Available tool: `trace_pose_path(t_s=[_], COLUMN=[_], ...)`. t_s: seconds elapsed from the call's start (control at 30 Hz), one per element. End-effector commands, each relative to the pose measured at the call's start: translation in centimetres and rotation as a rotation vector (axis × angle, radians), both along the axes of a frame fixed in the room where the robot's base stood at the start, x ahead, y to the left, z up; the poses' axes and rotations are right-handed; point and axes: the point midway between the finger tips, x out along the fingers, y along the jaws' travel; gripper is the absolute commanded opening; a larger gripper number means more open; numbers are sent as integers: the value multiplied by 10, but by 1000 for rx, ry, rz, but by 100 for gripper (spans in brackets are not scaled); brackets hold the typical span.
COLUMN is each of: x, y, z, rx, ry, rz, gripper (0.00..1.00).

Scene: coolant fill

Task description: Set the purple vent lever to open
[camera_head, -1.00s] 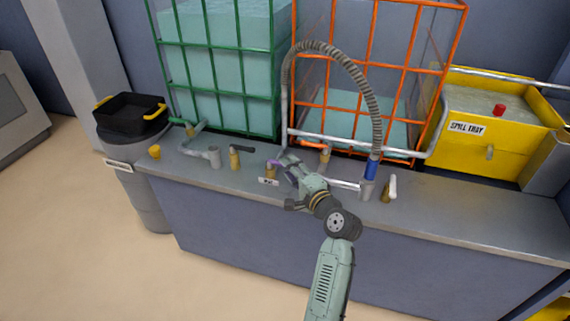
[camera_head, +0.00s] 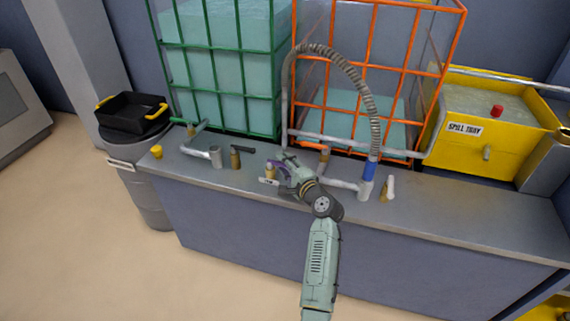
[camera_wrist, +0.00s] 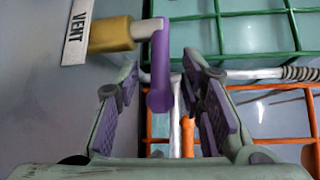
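The purple vent lever (camera_wrist: 160,65) shows in the wrist view, joined by a pale stem to a brass valve body (camera_wrist: 110,35). A white plate marked VENT (camera_wrist: 76,30) sits beside the brass. My gripper (camera_wrist: 162,88) is open, with one finger on each side of the lever's free end. Gaps show on both sides, so the lever is not clamped. In the head view my gripper (camera_head: 281,168) is at the vent valve (camera_head: 269,171) on the bench. There it covers much of the lever, and purple finger pads make the two hard to tell apart.
A green-caged tank (camera_head: 240,97) and an orange-caged tank (camera_head: 326,97) stand behind the bench (camera_head: 440,205). A ribbed hose (camera_head: 366,85) arches down to a blue fitting (camera_head: 370,171). A black-handled valve (camera_head: 236,159) stands left of my gripper, and a white-handled one (camera_head: 388,188) right.

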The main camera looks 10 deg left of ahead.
Motion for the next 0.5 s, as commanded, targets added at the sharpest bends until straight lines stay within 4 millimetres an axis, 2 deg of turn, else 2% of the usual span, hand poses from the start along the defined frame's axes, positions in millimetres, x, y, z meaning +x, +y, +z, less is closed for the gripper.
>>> trace_pose_path(t_s=[0.23, 0.5], x=[0, 0], y=[0, 0], z=[0, 0], rx=[0, 0], ry=[0, 0], rz=[0, 0], gripper=[35, 17])
